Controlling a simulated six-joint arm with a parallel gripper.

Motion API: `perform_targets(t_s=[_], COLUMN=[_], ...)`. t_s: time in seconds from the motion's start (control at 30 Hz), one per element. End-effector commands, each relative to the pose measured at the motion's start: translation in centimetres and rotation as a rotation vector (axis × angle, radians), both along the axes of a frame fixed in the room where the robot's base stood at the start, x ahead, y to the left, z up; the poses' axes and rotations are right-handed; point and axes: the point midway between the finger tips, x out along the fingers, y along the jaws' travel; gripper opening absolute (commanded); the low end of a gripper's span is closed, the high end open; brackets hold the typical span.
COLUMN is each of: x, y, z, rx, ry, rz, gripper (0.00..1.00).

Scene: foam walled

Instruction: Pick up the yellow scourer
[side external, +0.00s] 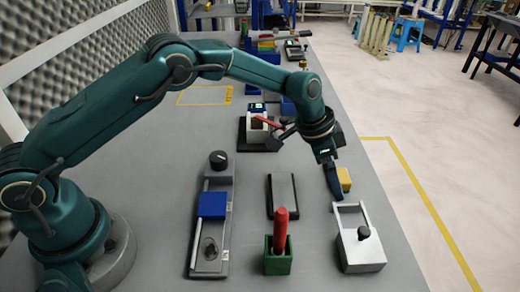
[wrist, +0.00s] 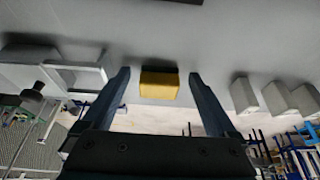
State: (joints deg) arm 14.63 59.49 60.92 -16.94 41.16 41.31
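The yellow scourer (side external: 344,177) is a small yellow block on the grey table, near its right edge in the side external view. In the wrist view the scourer (wrist: 159,84) lies between and just beyond my two fingertips. My gripper (side external: 332,178) points down at the scourer, and one finger partly covers its left side in the side external view. In the wrist view my gripper (wrist: 158,72) has its fingers wide apart, with gaps on both sides of the scourer. It is open and holds nothing.
A white and grey drawer-like box (side external: 362,252) stands close in front of the scourer. A green holder (side external: 279,262) with a red-handled item, a dark flat block (side external: 283,195) and a fixture with a blue block (side external: 212,205) stand left. The table's right edge is close.

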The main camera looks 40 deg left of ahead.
Motion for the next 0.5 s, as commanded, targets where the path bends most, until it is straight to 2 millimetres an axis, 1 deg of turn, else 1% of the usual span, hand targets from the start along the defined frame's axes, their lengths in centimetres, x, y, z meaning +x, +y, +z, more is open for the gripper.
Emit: perform_targets(t_s=[0.03,0.07,0.1,0.17,0.2,0.4,0.5], x=[-0.01,-0.01,0.00,0.00,0.00,0.01,0.04], y=[0.01,0.01,0.01,0.01,0.02,0.02,0.00], z=[0.02,0.02,0.02,0.02,0.03,0.07,0.53], rx=[0.000,0.000,0.000,0.000,0.000,-0.001,-0.001], ry=[0.000,0.000,0.000,0.000,0.000,-0.001,-0.001], rz=[0.000,0.000,0.000,0.000,0.000,0.000,0.000], gripper=[0.71,0.59,0.44,0.21,0.07,0.06,0.06])
